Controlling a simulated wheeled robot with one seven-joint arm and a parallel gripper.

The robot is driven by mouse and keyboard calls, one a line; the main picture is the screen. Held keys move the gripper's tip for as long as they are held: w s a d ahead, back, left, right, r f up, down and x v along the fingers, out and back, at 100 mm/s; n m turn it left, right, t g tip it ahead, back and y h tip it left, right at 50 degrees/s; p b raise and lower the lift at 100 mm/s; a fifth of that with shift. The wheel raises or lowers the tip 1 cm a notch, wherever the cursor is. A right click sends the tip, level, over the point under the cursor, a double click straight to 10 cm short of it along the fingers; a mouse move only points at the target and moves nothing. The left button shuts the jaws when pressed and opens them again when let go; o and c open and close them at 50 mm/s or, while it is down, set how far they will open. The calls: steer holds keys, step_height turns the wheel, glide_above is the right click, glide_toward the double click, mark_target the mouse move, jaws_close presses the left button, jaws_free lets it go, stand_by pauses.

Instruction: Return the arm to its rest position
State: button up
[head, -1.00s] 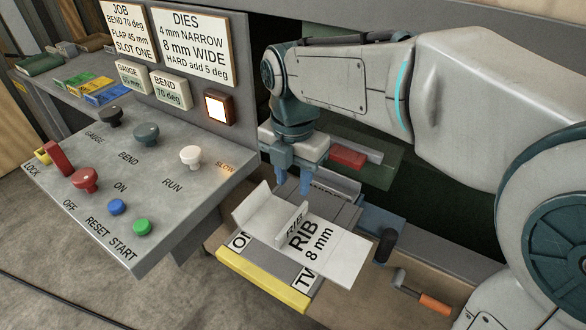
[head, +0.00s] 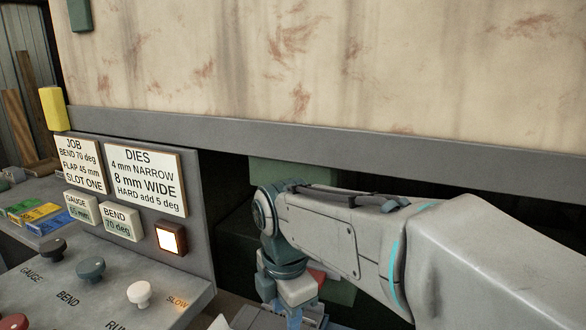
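My arm (head: 335,232) reaches in from the right side of the head view, its wrist in front of the dark opening of the machine. My gripper (head: 294,318) hangs below the wrist at the bottom edge of the picture. Only the upper part of its blue fingers shows, and the tips are cut off or hidden. I cannot tell whether it is open or shut. A grey surface (head: 255,318) lies just beside the fingers, mostly out of frame.
A control panel (head: 85,305) with several knobs and a lit lamp (head: 171,238) stands at the left. A job sign (head: 80,163) and a dies sign (head: 146,180) are above it. A grey beam (head: 330,150) crosses above the arm. Coloured blocks (head: 40,213) lie on the left shelf.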

steer(key=s+d+f+m+t, duration=0.1)
steer(key=s+d+f+m, duration=0.2)
steer(key=d+m, duration=0.5)
steer(key=s+d+f+m+t, duration=0.1)
steer(key=s+d+f+m, duration=0.2)
steer(key=d+m, duration=0.5)
steer(key=s+m, duration=0.1)
steer(key=m, duration=0.7)
steer(key=shift+s+d, duration=0.3)
steer(key=shift+s, duration=0.05)
